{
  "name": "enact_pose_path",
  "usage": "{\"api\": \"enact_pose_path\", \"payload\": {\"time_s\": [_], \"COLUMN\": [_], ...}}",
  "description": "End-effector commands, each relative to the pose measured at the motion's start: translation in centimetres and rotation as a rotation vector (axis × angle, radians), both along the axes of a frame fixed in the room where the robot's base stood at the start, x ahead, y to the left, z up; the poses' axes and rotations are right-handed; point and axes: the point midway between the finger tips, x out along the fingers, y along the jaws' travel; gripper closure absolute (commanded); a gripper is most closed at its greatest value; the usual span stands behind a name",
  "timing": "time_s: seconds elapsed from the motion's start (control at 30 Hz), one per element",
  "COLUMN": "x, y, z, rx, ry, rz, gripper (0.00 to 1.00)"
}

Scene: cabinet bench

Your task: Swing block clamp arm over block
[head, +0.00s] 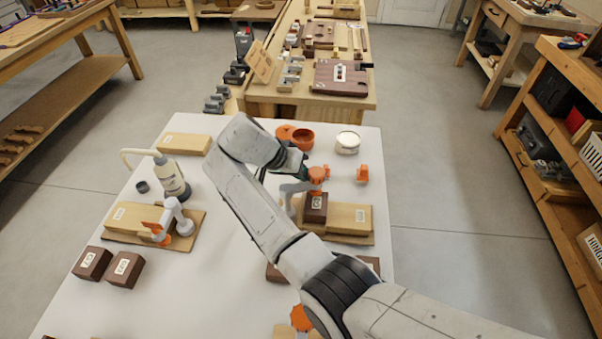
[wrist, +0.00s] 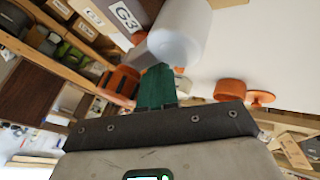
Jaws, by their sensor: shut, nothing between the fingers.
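A dark brown block (head: 316,208) with a white label stands by a pale wooden block (head: 348,219) on a wooden base at the right of the white table. A grey clamp arm (head: 296,187) with an orange knob (head: 318,174) shows just behind and above the dark block; I cannot tell whether it is fully over it. My gripper (head: 302,172) is shut and empty, right beside the clamp arm. In the wrist view its green finger (wrist: 157,88) is close to a pale rounded cylinder (wrist: 180,35), with a G3-labelled block (wrist: 128,15) behind. Contact is unclear.
A second clamp (head: 174,213) with orange parts stands on a base at left, by a white bottle (head: 172,178). Two brown blocks (head: 108,267) lie at front left. Orange cups (head: 301,139), a white jar (head: 348,142) and an orange piece (head: 362,174) stand behind.

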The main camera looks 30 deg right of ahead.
Motion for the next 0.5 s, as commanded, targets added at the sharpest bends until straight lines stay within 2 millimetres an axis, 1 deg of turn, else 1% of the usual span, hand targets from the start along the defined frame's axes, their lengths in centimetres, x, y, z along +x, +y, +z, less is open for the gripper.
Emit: {"api": "enact_pose_path", "payload": {"time_s": [0.5], "x": [-0.59], "y": [-0.10], "z": [-0.05], "rx": [0.000], "ry": [0.000], "rz": [-0.110], "gripper": [1.00]}}
